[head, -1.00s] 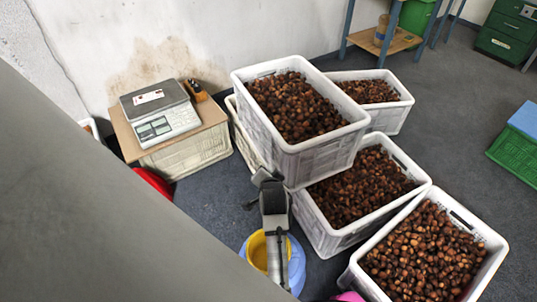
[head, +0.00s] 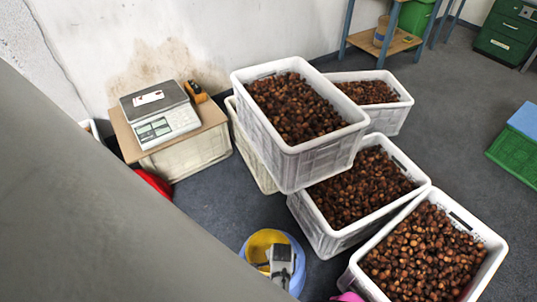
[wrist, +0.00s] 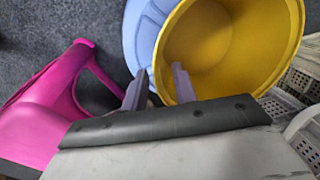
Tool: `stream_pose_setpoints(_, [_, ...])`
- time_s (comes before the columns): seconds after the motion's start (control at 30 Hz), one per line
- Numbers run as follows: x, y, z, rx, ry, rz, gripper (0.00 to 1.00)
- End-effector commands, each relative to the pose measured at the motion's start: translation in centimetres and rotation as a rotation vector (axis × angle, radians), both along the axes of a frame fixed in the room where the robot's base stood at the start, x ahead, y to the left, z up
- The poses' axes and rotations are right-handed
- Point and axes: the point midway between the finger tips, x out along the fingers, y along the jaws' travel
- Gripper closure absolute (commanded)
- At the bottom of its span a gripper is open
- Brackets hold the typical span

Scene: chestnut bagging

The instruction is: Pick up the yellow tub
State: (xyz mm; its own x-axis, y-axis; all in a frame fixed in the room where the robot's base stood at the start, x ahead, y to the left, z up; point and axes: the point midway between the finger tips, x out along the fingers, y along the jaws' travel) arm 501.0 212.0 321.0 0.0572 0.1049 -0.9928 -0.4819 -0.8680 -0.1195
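The yellow tub (head: 258,244) sits inside a light blue tub (head: 299,262) on the floor at the bottom of the head view. In the wrist view the yellow tub (wrist: 235,45) shows its open, empty-looking inside, with the blue tub (wrist: 146,30) around its left side. My gripper (wrist: 160,78) is open, with its fingers apart. The right finger shows over the yellow tub's inside and the left finger beyond its rim, over the blue tub. I cannot tell whether either finger touches. In the head view my wrist hides part of both tubs.
White crates full of chestnuts (head: 352,225) stand close to the right of the tubs, some stacked. A pink plastic object (wrist: 50,115) lies left in the wrist view. A scale (head: 160,112) stands at the left. The floor (head: 225,205) behind the tubs is clear.

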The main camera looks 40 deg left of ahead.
Motion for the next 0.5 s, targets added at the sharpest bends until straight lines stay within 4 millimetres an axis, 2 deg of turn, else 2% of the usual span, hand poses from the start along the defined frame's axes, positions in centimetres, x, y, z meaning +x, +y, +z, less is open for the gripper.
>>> stream_pose_setpoints(0.17, [0.3, 0.1, -1.0, 0.0, -0.001, 0.001, 0.72])
stream_pose_setpoints(0.5, [1.2, 0.3, -5.3, 0.0, 0.0, 0.002, 0.72])
